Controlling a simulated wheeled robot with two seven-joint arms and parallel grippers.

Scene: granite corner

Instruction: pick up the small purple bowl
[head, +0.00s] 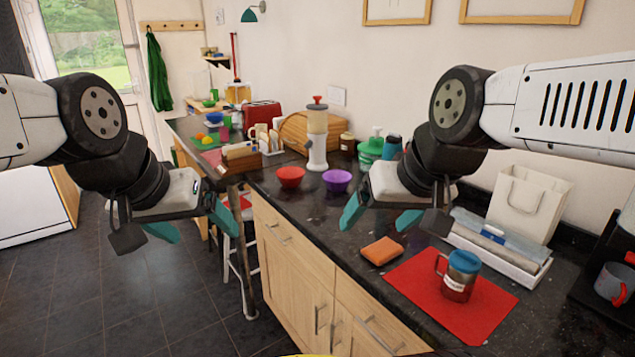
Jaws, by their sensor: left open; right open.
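The small purple bowl (337,181) stands upright on the dark granite counter, just right of a red bowl (291,177). It looks empty. My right gripper (380,219) has its teal fingers apart and is empty, above the counter to the right of and nearer than the purple bowl. It does not touch the bowl. My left gripper (193,228) is open and empty, over the floor left of the counter's front edge, well apart from the bowl.
A white and red dispenser (317,140) stands right behind the two bowls. An orange sponge (382,251) and a mug with a blue lid (459,275) on a red mat (415,281) are nearer. A white bag (528,205) stands at right. Counter before the purple bowl is clear.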

